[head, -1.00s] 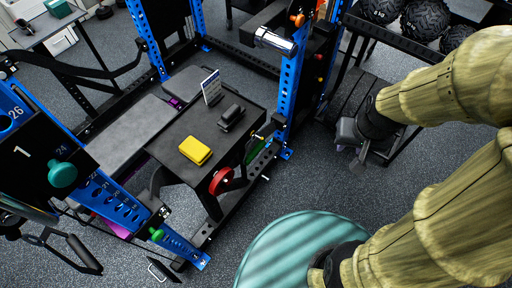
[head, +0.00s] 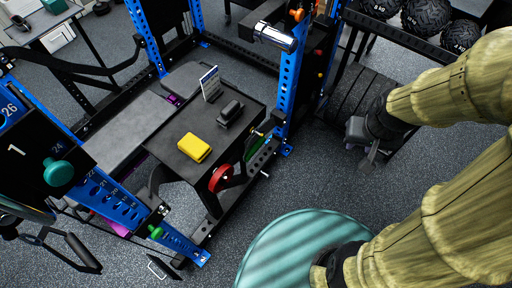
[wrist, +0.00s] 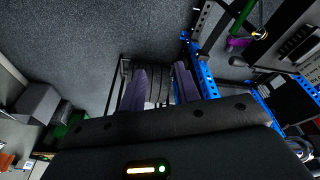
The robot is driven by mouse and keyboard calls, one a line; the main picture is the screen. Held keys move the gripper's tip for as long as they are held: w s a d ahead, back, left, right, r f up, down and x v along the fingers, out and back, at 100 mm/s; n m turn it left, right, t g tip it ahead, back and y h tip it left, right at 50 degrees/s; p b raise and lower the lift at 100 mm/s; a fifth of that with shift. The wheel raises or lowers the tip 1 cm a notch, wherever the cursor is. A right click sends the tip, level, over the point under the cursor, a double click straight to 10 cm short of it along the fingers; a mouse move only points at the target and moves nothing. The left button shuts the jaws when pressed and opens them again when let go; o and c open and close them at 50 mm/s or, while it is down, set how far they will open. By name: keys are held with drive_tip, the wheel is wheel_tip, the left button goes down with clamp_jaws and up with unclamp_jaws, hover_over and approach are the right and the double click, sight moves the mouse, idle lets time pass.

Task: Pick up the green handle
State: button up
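A dark green loop-like piece (head: 254,149), which may be the green handle, hangs at the right edge of the black bench top beside a red round piece; it is partly hidden by the rack. Other green parts are a teal knob (head: 59,173) on the left blue upright and a small green knob (head: 155,232) at its foot. My gripper (head: 369,157) is to the right of the rack, well apart from all of these. In the wrist view its two fingers (wrist: 160,88) stand apart with nothing between them.
A yellow block (head: 194,148), a black block (head: 230,112) and a small sign (head: 210,84) sit on the black bench top (head: 178,170). Blue uprights (head: 289,85) frame it. Black medicine balls (head: 425,17) lie on a rack at top right.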

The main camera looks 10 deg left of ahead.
drive_tip(key=w+a+f+n+t+y+b, duration=0.15)
drive_tip(key=w+f+b, duration=0.3)
drive_tip(key=f, duration=0.45)
drive_tip(key=w+a+f+n+t+y+b, duration=0.1)
drive_tip(key=w+a+f+n+b, duration=0.15)
drive_tip(key=f+b, duration=0.5)
drive_tip(key=s+a+f+n+g+y+b, duration=0.1)
drive_tip(key=a+f+n+y+b, duration=0.3)
drive_tip(key=a+f+y+b, duration=0.4)
drive_tip(key=a+f+g+y, duration=0.1)
drive_tip(key=a+y, duration=0.2)
drive_tip(key=a, duration=0.1)
drive_tip(key=shift+s+a+n, duration=0.15)
drive_tip(key=shift+a+n, duration=0.15)
drive_tip(key=shift+a, duration=0.1)
drive_tip(key=b, duration=0.3)
hover_over(256, 150)
drive_tip(key=s, duration=0.4)
drive_tip(key=f, duration=0.2)
drive_tip(key=d+f, duration=0.1)
drive_tip(key=f, duration=0.1)
drive_tip(key=shift+w, duration=0.2)
